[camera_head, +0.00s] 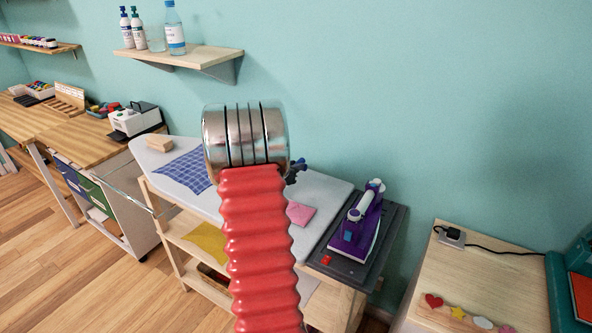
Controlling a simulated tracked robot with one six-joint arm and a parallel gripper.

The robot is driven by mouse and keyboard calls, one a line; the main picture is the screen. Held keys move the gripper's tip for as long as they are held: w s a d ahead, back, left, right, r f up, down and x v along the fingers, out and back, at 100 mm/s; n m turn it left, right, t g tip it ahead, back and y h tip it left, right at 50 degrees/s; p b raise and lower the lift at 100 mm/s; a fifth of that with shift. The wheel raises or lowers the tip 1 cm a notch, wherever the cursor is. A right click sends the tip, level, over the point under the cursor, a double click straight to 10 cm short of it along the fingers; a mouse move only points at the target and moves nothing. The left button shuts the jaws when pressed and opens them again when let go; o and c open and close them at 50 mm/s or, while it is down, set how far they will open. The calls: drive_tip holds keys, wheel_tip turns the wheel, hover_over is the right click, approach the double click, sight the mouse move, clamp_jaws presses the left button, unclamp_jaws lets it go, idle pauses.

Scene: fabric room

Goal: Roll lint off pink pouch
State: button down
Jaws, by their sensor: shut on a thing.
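The pink pouch (300,213) lies flat on the light grey ironing board, just right of my red arm. It looks like a small folded piece; any lint on it is too small to make out. My red ribbed arm and its metal joint fill the middle of the view and hide my gripper's jaws. A small dark blue part shows at the right edge of the metal joint; I cannot tell what it is. No lint roller can be clearly made out.
A purple iron (357,232) stands on a dark rest at the board's right end. A blue checked cloth (187,171) lies on the board's left. A yellow cloth (207,243) is on the shelf below. A wooden cabinet (424,285) stands at right. Wooden floor is open at left.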

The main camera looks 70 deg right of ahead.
drive_tip(key=shift+r, duration=0.95)
drive_tip(key=shift+w, duration=0.2)
